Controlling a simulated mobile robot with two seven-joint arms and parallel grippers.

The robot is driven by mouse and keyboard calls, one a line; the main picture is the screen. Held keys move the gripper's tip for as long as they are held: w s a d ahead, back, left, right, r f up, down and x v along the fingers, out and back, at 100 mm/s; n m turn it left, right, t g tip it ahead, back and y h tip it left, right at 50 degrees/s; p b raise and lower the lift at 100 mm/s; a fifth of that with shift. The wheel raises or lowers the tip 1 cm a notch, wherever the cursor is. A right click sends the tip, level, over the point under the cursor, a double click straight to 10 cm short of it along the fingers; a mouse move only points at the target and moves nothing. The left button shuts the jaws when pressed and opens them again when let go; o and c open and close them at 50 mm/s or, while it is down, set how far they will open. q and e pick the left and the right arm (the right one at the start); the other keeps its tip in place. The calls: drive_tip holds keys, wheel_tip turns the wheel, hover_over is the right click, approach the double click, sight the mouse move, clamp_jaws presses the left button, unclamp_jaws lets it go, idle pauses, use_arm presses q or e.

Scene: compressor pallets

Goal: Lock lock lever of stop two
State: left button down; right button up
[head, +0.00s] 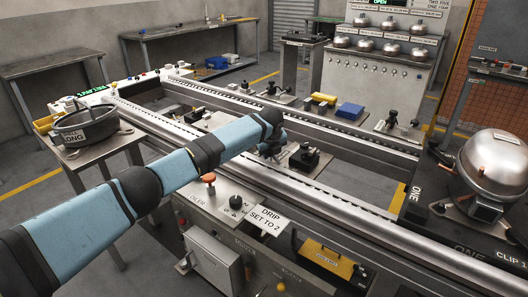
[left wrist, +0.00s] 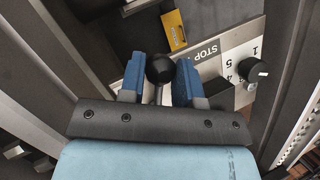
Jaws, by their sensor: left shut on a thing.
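My left arm reaches across the head view from the left, and its gripper (head: 270,148) is at the near rail of the conveyor frame, partly hidden by the arm. In the left wrist view the two blue fingers (left wrist: 160,78) are on either side of a lever with a black ball knob (left wrist: 159,68), shut on it. A light plate marked STOP (left wrist: 207,52) with digits lies beside the lever. A black knob (left wrist: 254,69) stands on that plate. In the head view a black stop unit (head: 304,156) sits just right of the gripper. My right gripper is not in view.
Long metal rails (head: 345,178) run past the gripper. A panel with a sign reading DRIP SET TO 2 (head: 268,217) stands in front. A silver compressor (head: 496,165) is at right.

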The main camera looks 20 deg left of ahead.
use_arm(q)
drive_tip(key=shift+a, duration=0.1)
drive_tip(key=c, duration=1.1)
unclamp_jaws()
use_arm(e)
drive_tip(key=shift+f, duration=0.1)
use_arm(q)
drive_tip(key=p+v, duration=0.1)
drive_tip(key=v, duration=0.3)
drive_tip(key=shift+r, duration=0.35)
drive_tip(key=a+p+v, duration=0.1)
drive_tip(key=p+v, duration=0.1)
drive_tip(key=v, duration=0.7)
drive_tip(key=shift+s+d, duration=0.2)
drive_tip(key=shift+d, duration=0.35)
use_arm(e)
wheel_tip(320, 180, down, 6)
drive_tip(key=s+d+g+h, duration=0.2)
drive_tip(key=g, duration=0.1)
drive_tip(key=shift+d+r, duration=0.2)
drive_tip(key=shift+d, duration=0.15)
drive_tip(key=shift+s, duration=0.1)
